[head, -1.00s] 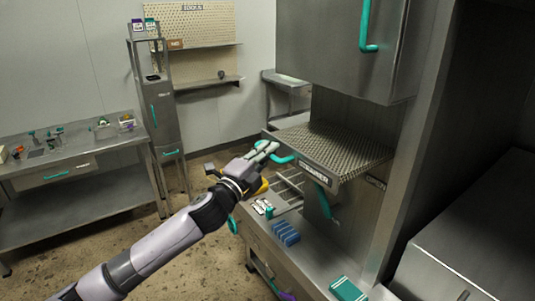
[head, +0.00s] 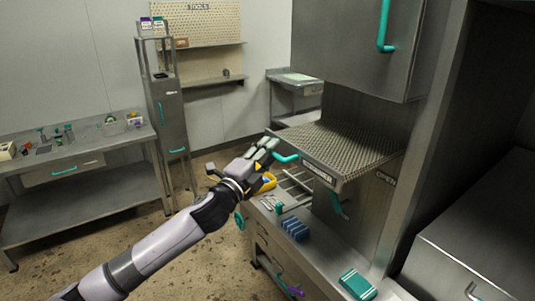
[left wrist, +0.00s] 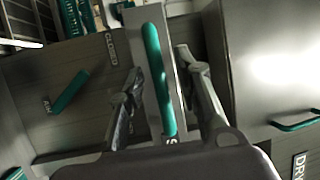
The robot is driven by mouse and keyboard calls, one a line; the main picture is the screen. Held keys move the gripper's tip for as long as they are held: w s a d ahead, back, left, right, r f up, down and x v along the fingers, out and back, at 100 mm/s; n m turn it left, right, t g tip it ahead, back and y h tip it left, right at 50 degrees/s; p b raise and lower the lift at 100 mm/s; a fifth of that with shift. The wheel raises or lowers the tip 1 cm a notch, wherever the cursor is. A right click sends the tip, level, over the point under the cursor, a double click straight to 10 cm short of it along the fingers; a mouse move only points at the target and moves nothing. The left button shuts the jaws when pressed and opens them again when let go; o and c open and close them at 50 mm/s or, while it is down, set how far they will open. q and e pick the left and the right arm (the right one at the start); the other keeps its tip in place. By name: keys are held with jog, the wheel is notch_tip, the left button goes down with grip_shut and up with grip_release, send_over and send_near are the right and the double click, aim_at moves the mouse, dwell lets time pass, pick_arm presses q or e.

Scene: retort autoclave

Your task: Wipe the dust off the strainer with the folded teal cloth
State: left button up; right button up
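The strainer (head: 345,150) is a perforated metal shelf pulled out of the steel cabinet, with a labelled front and a teal bar handle (head: 287,158). My left gripper (head: 266,148) is at this handle. In the left wrist view the gripper (left wrist: 160,70) is open, its fingers on either side of the teal handle (left wrist: 153,60), with gaps visible. The folded teal cloth (head: 357,284) lies on the steel counter below, toward the front right. Dust on the strainer cannot be made out clearly. My right gripper is not in view.
Blue blocks (head: 295,229) and a yellow item (head: 267,182) are on the counter (head: 325,262) under the strainer. A cabinet door (head: 350,45) with a teal handle hangs above. A side table (head: 85,185) with small items stands left. Floor between is open.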

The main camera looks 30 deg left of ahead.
pick_arm(q)
jog(key=s+f, duration=0.2)
jog(key=s, duration=1)
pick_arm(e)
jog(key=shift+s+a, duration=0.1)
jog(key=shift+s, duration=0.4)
pick_arm(q)
jog(key=shift+w, duration=0.1)
jog(key=shift+c, duration=0.5)
